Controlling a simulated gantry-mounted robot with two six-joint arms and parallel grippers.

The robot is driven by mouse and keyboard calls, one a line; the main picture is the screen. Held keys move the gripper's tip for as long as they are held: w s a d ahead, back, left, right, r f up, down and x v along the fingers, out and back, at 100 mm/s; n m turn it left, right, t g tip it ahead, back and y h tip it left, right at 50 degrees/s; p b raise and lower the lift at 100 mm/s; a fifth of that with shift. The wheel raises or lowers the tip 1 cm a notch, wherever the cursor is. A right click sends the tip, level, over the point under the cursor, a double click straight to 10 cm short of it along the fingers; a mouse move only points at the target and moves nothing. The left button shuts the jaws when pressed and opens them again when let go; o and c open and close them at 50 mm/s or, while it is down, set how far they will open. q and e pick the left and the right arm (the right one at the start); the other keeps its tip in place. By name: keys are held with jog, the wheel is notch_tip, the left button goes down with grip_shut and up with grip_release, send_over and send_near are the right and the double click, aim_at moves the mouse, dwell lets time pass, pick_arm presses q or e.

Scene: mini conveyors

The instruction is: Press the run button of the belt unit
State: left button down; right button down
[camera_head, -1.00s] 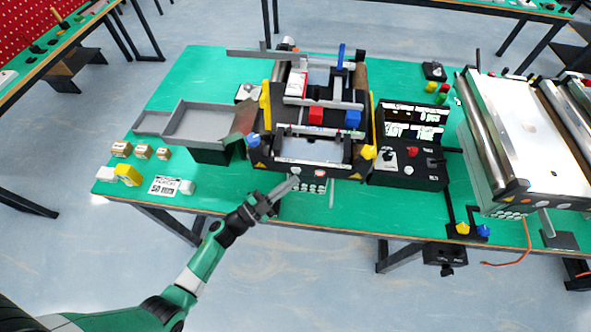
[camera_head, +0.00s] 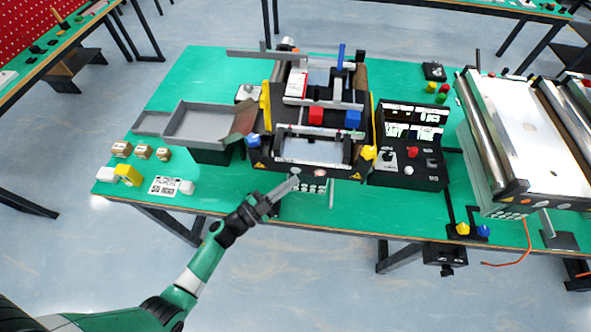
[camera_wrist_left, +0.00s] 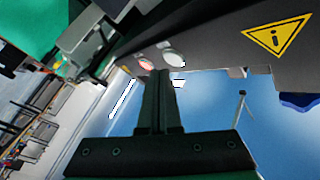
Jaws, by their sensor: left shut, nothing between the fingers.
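The belt unit (camera_head: 365,120) stands at the middle of the green table, a black-sided machine with a red and a blue block on top. In the left wrist view its dark side panel (camera_wrist_left: 230,40) carries a round pale grey-white button (camera_wrist_left: 174,57) and a round reddish button (camera_wrist_left: 145,64). I cannot tell from any label which is the run button. My left gripper (camera_head: 293,184) is shut and empty at the unit's front edge. In the wrist view its fingertips (camera_wrist_left: 158,74) lie just below the two buttons; I cannot tell whether they touch. My right gripper is not in view.
A black control box (camera_head: 409,172) with displays and knobs stands right of the unit. A grey tray (camera_head: 205,122) stands to its left. Small boxes (camera_head: 142,152) and a yellow item (camera_head: 128,174) lie at the table's left. A larger conveyor (camera_head: 525,130) fills the right.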

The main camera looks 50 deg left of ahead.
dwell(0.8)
pick_arm(q)
jog(key=shift+w+a, duration=0.3)
jog(key=shift+w, duration=0.05)
